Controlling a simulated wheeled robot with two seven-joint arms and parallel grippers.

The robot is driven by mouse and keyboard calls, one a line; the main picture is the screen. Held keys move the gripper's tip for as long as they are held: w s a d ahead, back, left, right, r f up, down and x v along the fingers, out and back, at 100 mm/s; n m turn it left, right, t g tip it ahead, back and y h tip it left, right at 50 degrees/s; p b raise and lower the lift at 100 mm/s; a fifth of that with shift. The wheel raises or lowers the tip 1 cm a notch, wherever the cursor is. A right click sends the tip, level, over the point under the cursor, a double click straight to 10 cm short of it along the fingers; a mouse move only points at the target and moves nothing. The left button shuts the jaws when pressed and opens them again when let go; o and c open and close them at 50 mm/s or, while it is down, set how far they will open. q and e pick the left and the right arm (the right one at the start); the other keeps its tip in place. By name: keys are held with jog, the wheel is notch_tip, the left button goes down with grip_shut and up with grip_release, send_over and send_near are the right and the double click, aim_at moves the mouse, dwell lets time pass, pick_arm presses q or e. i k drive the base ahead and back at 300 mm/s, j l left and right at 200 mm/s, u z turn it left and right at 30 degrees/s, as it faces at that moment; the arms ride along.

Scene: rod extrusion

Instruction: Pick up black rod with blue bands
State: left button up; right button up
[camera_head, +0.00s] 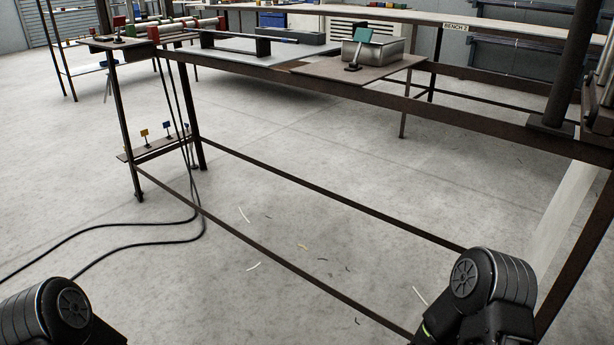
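A thin dark rod (238,36) lies across the bench at the upper left, by dark blocks (263,47). Blue bands on it are too small to make out, so I cannot tell for sure that it is the black rod with blue bands. Links of my left and right arms show at the bottom left and bottom right corners. Neither gripper shows in the head view, and both are far below and in front of the rod in the picture.
A dark post (565,65) stands at the right. Black cables (110,228) lie on the left floor. The floor under the frame holds only small scraps.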

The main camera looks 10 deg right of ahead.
aim_at(294, 41)
jog(key=k+l, duration=0.15)
jog(key=i+j+z, duration=0.15)
jog(key=i+j, duration=0.15)
jog(key=i+j+z, duration=0.1)
jog(key=i+j, duration=0.15)
jog(key=i+j+z, duration=0.15)
jog(key=j, duration=0.25)
jog(key=i+j+z, duration=0.1)
jog(key=i+j, duration=0.25)
jog(key=i+j+z, duration=0.15)
jog(key=j, duration=0.25)
jog(key=i+j+z, duration=0.1)
jog(key=i+j, duration=0.15)
jog(key=j, duration=0.15)
jog(key=i+j+z, duration=0.15)
jog(key=j, duration=0.3)
jog(key=i+j+z, duration=0.1)
jog(key=j, duration=0.35)
jog(key=k+l+z, duration=0.1)
jog(key=l+z, duration=0.15)
jog(key=l, duration=0.15)
jog(key=l+z, duration=0.3)
